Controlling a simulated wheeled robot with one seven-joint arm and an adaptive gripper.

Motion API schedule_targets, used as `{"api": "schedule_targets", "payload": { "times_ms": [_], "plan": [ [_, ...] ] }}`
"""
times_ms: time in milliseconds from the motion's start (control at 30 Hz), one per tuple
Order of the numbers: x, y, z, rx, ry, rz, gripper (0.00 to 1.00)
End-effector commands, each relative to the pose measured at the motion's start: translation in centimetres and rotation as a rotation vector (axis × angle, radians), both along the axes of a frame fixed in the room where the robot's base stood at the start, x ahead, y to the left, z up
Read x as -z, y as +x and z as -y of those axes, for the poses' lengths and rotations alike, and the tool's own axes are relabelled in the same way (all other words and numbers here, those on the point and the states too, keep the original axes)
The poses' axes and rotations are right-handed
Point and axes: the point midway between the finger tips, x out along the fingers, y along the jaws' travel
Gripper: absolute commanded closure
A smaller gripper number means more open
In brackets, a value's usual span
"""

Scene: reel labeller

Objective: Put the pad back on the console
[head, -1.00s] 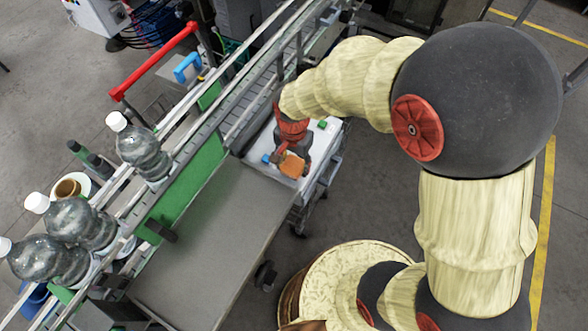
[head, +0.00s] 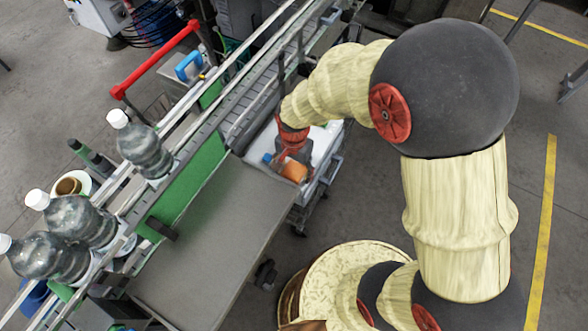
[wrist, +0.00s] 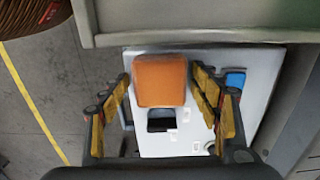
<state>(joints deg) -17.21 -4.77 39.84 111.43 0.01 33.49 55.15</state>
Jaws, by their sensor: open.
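The orange pad (wrist: 160,80) shows in the wrist view as a rounded block over the far edge of the white console top (wrist: 262,100). My gripper (wrist: 161,76) is open, with one finger on each side of the pad. Gaps show between pad and fingers, so I cannot see a grip. A dark rectangular area (wrist: 161,119) lies just below the pad in the picture. I cannot tell whether the pad rests on the console. In the head view, the pad (head: 294,171) and console (head: 322,143) are partly hidden by my gripper (head: 285,160).
A grey table (head: 215,245) borders the console on the left. The conveyor (head: 240,110) runs behind, with several clear bottles (head: 143,148) at left. Open floor (head: 370,200) lies to the right.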

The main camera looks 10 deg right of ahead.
Motion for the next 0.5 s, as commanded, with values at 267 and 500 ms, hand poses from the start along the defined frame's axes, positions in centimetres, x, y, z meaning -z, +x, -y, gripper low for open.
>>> {"api": "schedule_targets", "payload": {
  "times_ms": [267,500],
  "plan": [
    [0.0,0.0,0.0,0.000,0.000,0.000,0.33],
    [-1.7,0.1,0.0,0.000,0.001,0.002,0.33]
  ]
}}
